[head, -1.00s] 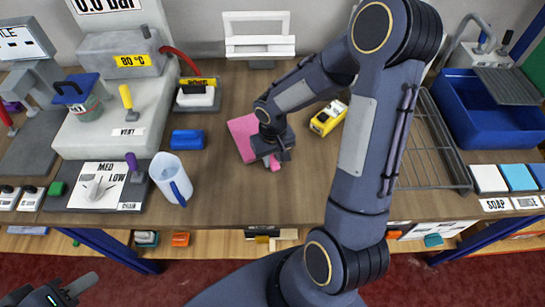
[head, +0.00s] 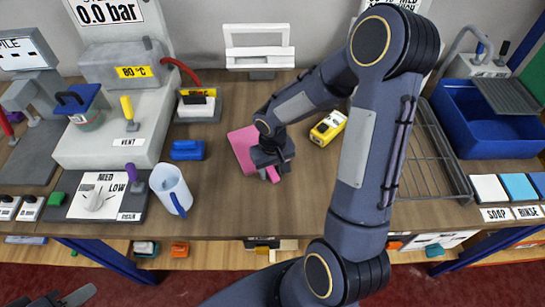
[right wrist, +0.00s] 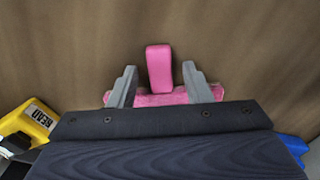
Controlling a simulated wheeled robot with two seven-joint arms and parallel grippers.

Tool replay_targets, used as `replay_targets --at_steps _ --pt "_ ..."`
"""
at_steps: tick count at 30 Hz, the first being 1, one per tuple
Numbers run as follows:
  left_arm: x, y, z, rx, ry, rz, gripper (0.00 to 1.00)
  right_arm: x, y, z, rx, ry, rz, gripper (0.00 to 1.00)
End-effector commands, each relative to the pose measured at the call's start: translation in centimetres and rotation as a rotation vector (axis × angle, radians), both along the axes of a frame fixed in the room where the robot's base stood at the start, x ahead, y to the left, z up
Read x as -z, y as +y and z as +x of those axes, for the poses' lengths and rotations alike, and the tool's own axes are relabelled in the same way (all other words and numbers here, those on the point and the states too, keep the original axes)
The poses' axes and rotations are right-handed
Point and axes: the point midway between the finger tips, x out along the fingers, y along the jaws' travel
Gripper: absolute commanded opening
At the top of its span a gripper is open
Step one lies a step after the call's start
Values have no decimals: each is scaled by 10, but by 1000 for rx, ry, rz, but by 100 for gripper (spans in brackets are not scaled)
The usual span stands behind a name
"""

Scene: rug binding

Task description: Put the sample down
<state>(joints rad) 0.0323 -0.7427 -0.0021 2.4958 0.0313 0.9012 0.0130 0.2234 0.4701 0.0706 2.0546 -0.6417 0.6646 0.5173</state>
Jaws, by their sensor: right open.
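The sample appears to be the flat pink piece (head: 242,140) lying on the brown table. In the right wrist view its pink edge (right wrist: 160,98) shows behind the fingers, and a raised pink bar (right wrist: 158,68) stands out between them. Whether bar and flat piece are one object I cannot tell. My right gripper (head: 271,172) is over the pink piece and hides part of it. In the right wrist view its fingers (right wrist: 158,88) are open, with a gap on each side of the bar. My left gripper (head: 62,299) only partly shows at the bottom left edge.
A yellow device (head: 328,127) lies right of the pink piece, and a blue block (head: 187,150) lies left. A wire rack (head: 425,160) and blue sink (head: 480,130) are at right. Table in front of the gripper is clear.

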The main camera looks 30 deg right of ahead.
Motion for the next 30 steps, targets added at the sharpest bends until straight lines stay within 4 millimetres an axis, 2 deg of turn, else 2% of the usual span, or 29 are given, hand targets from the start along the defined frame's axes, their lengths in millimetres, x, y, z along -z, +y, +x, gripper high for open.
replay_targets --at_steps 12,21,23,26,30 --pt "1 0 0 0 1 0 36 -85 0 2 -1 -9 0 45" --pt "2 0 0 0 1 0 36 -120 0 -2 -1 -13 4 45" --pt "2 0 0 0 1 0 36 -128 2 -9 2 -30 15 45" --pt "2 0 0 0 1 0 36 -148 6 -31 6 -88 49 45" --pt "2 0 0 0 1 0 36 -174 20 -77 8 -213 132 45"
